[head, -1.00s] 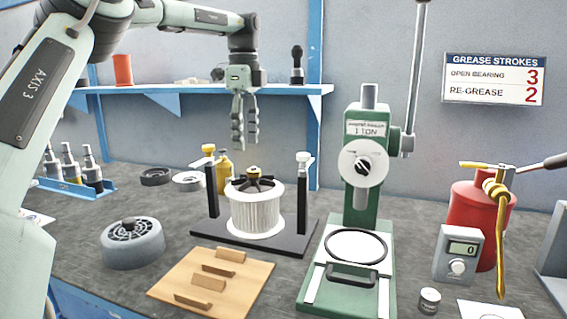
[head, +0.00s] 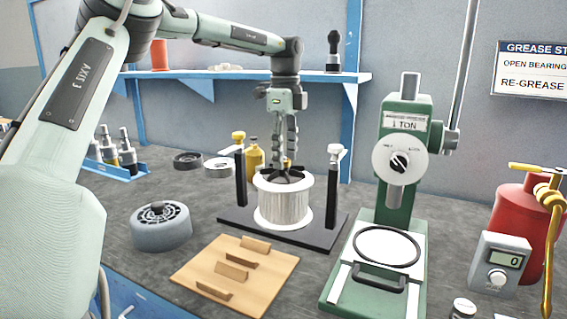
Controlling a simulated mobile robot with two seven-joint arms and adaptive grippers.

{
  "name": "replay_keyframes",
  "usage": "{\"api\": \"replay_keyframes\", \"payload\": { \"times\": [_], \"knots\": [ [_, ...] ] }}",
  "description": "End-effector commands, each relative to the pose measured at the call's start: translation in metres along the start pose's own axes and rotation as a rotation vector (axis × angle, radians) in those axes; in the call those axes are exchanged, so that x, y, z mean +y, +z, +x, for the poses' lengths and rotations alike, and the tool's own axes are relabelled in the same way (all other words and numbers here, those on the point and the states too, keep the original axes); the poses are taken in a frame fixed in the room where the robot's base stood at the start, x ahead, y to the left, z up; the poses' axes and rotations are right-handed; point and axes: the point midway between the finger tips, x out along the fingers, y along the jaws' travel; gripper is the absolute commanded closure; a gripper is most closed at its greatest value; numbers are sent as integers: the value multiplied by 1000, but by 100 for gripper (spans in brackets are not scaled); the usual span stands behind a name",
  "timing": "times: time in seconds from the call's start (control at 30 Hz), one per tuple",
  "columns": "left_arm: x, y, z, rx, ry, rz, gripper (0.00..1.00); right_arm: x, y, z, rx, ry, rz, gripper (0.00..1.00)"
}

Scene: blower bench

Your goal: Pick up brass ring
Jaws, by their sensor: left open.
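A small brass ring (head: 287,164) shows on top of the black-bladed hub of the white ribbed rotor (head: 284,200), at the middle of the stand. My left gripper (head: 285,157) points straight down over the hub, with its open fingertips at about the height of the brass ring. The fingers partly hide the ring, and I cannot tell whether they touch it. My right gripper is not in view.
Two posts flank the rotor on a black base (head: 228,218), one with a brass knob (head: 238,136). A green press (head: 400,150) stands close on the right. A wooden rack (head: 235,275) and a grey housing (head: 161,228) stand in front and left. A yellow bottle (head: 255,155) is behind.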

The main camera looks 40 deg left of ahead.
Motion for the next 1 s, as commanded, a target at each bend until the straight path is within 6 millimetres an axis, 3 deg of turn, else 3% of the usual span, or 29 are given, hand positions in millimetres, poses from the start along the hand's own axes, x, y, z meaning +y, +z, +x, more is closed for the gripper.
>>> {"api": "replay_keyframes", "payload": {
  "times": [0.13,0.5,0.83,1.0],
  "knots": [
    [0,0,0,0,0,0,53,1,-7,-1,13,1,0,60],
    [0,0,0,0,0,-1,99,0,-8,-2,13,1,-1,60],
    [0,0,-3,0,-1,-1,100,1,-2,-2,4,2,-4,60],
    [-1,0,-18,-2,-3,-2,100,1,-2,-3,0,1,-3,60]
  ]
}}
